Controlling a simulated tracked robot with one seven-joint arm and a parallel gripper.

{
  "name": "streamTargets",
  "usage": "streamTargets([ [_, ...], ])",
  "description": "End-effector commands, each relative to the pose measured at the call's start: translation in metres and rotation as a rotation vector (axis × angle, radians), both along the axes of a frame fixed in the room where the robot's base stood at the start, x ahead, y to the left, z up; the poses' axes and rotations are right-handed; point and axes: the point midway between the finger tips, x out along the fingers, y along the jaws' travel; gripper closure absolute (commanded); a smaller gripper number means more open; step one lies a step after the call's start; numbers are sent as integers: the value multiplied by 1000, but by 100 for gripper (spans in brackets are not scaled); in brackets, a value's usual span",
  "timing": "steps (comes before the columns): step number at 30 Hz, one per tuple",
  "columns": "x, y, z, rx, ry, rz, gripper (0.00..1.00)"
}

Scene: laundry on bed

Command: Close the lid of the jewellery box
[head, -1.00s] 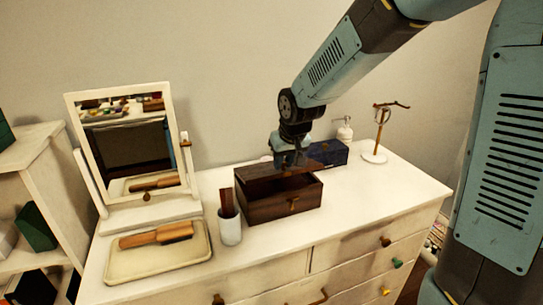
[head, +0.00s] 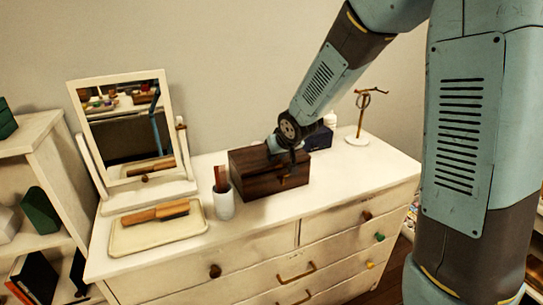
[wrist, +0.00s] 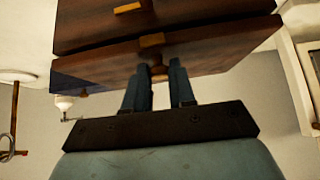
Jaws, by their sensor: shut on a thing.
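The dark wooden jewellery box (head: 262,186) stands on the white dresser. In the head view its lid (head: 250,159) lies down over the box, level or nearly so; a small gap cannot be ruled out. In the wrist view, which looks upside down, the fingers (wrist: 158,85) are shut around a small wooden knob (wrist: 158,72) on the lid.
A blue box (head: 318,138) and a white bottle (head: 330,119) stand behind, right of my gripper. A jewellery stand (head: 357,138) is further right. A white cup (head: 223,203) stands close left of the box, with a brush tray (head: 135,238) and mirror (head: 125,130) beyond.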

Motion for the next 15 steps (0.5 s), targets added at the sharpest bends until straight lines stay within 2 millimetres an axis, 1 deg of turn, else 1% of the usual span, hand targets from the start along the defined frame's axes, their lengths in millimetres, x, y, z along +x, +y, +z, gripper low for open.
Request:
streamTargets([
  [13,-3,13,-1,1,-5,21,100],
  [14,-3,13,-1,1,-5,23,74],
  [15,-3,13,0,1,-5,23,71],
])
